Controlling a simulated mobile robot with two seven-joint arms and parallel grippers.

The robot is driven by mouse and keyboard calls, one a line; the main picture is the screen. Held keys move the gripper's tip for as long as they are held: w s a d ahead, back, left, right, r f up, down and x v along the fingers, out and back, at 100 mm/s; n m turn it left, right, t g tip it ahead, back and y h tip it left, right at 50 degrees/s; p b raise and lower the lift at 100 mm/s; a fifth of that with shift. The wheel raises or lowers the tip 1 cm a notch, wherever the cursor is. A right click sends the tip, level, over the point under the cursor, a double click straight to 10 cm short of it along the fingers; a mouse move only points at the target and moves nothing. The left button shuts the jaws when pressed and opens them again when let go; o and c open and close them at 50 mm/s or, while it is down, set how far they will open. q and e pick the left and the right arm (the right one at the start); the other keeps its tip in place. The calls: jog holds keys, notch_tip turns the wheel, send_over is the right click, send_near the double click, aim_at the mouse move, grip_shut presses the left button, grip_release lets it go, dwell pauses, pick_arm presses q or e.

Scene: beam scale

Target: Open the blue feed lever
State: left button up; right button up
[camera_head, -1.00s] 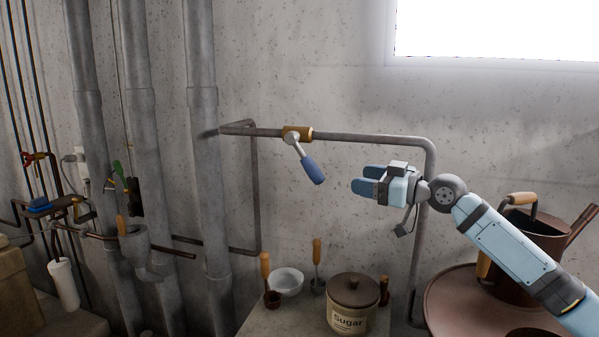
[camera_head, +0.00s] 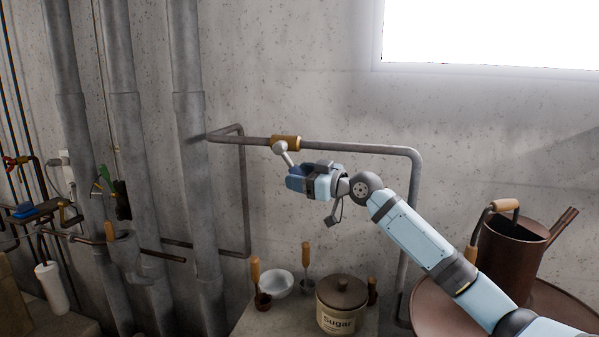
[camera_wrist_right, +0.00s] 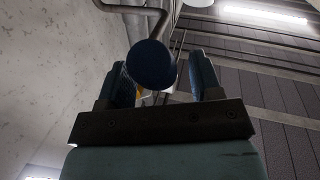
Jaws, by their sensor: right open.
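The blue feed lever hangs from a brass valve body (camera_head: 286,142) on the grey wall pipe. Its metal neck (camera_head: 283,154) slants down and right in the head view, where my gripper hides the blue grip. In the right wrist view the round end of the blue grip (camera_wrist_right: 151,65) shows between my two fingers, closer to the left finger. My right gripper (camera_head: 294,182) is open at the lever, with a gap visible to the right finger. Contact with the left finger cannot be told. My left gripper is not in view.
The grey pipe (camera_head: 365,149) runs along the concrete wall. Below stand a Sugar pot (camera_head: 341,305), a white bowl (camera_head: 276,284) and wooden-handled tools. A brown watering can (camera_head: 512,255) stands at right. Thick vertical pipes (camera_head: 188,140) stand left of the valve.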

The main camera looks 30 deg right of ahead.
jog(key=shift+w+a, duration=0.1)
jog(key=shift+w, duration=0.2)
jog(key=shift+s, duration=0.1)
grip_shut()
